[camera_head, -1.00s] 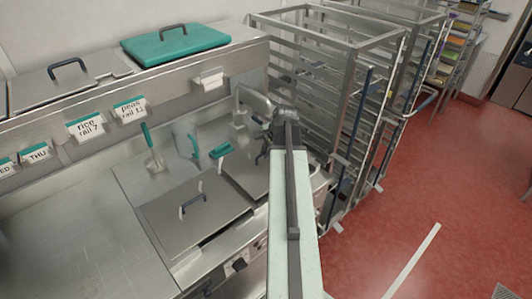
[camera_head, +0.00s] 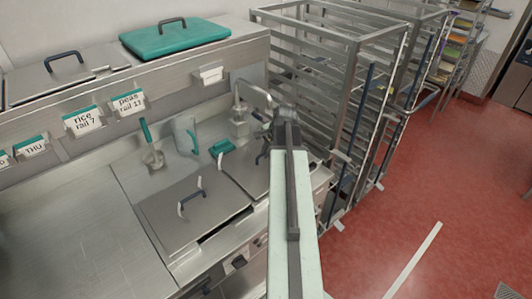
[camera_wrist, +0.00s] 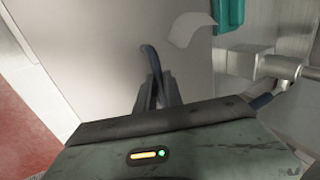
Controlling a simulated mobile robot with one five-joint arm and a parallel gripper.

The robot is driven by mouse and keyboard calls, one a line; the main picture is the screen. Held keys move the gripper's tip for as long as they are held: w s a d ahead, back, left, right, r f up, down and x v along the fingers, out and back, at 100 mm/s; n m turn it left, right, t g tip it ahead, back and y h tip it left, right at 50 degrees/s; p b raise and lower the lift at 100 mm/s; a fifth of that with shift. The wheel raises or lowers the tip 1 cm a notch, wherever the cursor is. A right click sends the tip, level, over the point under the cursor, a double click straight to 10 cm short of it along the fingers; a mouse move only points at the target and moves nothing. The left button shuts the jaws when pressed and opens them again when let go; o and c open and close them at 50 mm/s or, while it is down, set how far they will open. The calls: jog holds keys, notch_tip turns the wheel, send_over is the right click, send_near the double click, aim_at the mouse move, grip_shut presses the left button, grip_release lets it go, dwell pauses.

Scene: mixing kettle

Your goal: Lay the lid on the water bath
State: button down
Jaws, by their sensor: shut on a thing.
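My gripper shows in the wrist view (camera_wrist: 154,92), its dark fingers shut on the dark blue handle (camera_wrist: 149,56) of a flat steel lid (camera_wrist: 95,45). In the head view my pale arm hides the gripper and part of this lid (camera_head: 240,173), which lies at the right end of the counter. I cannot tell whether it rests or hangs just above the counter. I cannot tell which well is the water bath.
A teal brush (camera_head: 222,147), a clear jug (camera_head: 186,134) and a tap (camera_head: 240,113) stand behind the lids. A teal lid (camera_head: 175,40) lies on the back shelf. Steel racks (camera_head: 340,100) stand close on the right. Red floor (camera_head: 450,200) is open beyond.

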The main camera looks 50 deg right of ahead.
jog(key=shift+f, duration=0.35)
dwell(0.3)
jog(key=c, duration=1.4)
grip_release()
jog(key=o, duration=0.5)
jog(key=shift+r, duration=0.1)
jog(key=p+v, duration=0.6)
jog(key=v, duration=0.1)
